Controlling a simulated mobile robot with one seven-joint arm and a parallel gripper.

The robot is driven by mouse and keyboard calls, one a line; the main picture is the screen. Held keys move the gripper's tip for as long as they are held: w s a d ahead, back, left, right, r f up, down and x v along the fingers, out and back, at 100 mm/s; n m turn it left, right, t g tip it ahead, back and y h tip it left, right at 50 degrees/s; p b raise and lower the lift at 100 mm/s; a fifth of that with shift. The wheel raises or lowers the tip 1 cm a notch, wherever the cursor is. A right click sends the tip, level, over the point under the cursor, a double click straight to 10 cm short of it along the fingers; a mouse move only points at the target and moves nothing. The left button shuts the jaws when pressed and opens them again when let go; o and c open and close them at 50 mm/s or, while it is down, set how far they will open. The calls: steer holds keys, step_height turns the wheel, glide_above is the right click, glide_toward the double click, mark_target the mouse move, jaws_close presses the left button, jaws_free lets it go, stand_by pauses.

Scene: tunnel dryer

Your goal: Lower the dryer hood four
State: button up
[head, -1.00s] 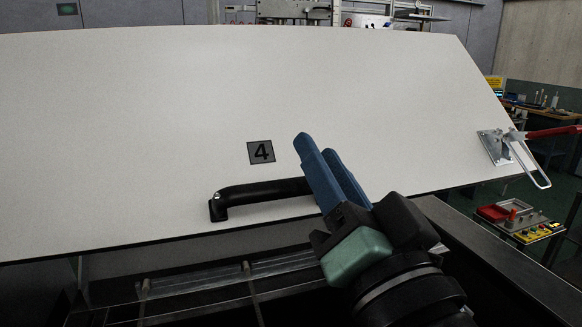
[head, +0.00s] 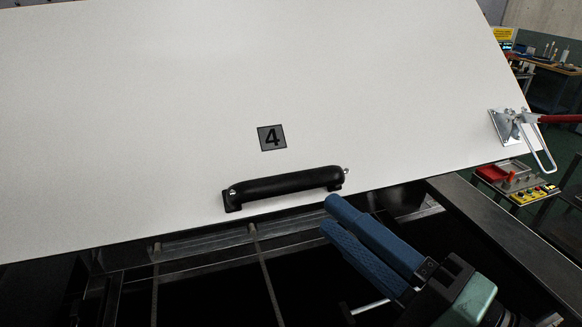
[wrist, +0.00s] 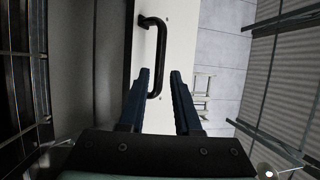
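The dryer hood (head: 150,110) is a large white panel marked with a grey "4" plate (head: 272,138). It is raised at a tilt, with its lower edge above the dark dryer frame. Its black bar handle (head: 285,184) is fully visible near that edge, and shows in the wrist view (wrist: 160,40). My gripper (head: 330,215) is below and to the right of the handle in the head view. Its blue fingers stand apart with nothing held between them. In the wrist view (wrist: 160,76) the handle's near end appears by the left fingertip; I see no grip on it.
A metal toggle clamp with a red grip (head: 513,128) is at the hood's right edge. The dark frame beam (head: 490,225) runs along the lower right. A control box with a red top (head: 512,185) and a bench stand beyond it. The dryer interior below the hood is open and dark.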

mark_target(297, 188)
steer(key=p+x, duration=0.2)
steer(key=x, duration=0.6)
steer(key=shift+c, duration=0.2)
jaws_close()
stand_by(1.1)
